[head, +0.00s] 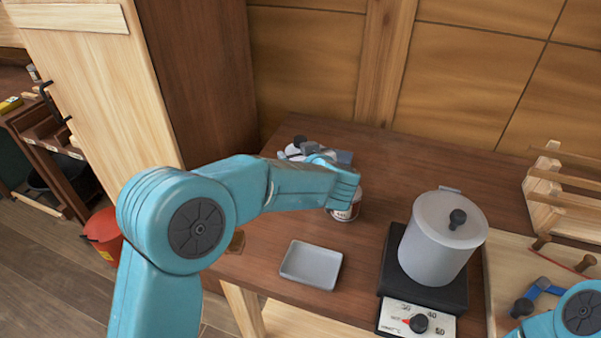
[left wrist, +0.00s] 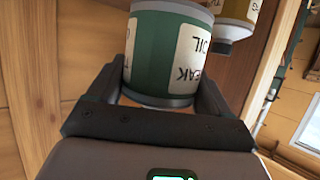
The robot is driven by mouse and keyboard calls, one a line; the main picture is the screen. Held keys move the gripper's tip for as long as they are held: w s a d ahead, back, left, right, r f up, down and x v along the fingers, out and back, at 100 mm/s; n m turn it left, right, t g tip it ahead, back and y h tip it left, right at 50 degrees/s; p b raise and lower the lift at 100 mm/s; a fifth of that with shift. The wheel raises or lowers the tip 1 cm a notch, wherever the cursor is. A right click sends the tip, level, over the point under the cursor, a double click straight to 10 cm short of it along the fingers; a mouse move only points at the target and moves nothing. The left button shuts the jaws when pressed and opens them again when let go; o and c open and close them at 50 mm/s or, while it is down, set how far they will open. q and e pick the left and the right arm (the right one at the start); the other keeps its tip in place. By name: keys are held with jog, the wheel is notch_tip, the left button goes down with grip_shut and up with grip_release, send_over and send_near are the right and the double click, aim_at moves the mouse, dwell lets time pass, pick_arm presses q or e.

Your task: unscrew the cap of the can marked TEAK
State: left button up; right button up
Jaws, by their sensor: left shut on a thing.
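The green can marked TEAK OIL (left wrist: 165,55) fills the upper middle of the left wrist view, its lettering upside down there. My left gripper (left wrist: 160,90) has its dark fingers on both sides of the can and is shut on it, at the end with the grey rim. The cap is hidden behind the gripper body. In the head view my left gripper (head: 316,152) is over the back left of the bench, and the green can cannot be made out there. My right gripper is out of view; only a piece of my right arm shows at the lower right.
Another can (left wrist: 234,18) with a pale label is close beside the green one. A labelled can (head: 345,207) stands below my left wrist. A grey tray (head: 311,265), a lidded pot (head: 440,240) on a hot plate (head: 455,296) and a wooden rack (head: 545,190) occupy the bench (head: 375,265).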

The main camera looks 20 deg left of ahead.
pick_arm(q)
notch_tip(320, 180, up, 11)
jog(key=shift+r+p, duration=0.2)
jog(key=shift+p, duration=0.7)
jog(key=o, duration=0.4)
jog(key=shift+c, duration=0.2)
jog(key=c, duration=0.5)
jog(key=shift+c, duration=0.2)
jog(key=shift+f, duration=0.1)
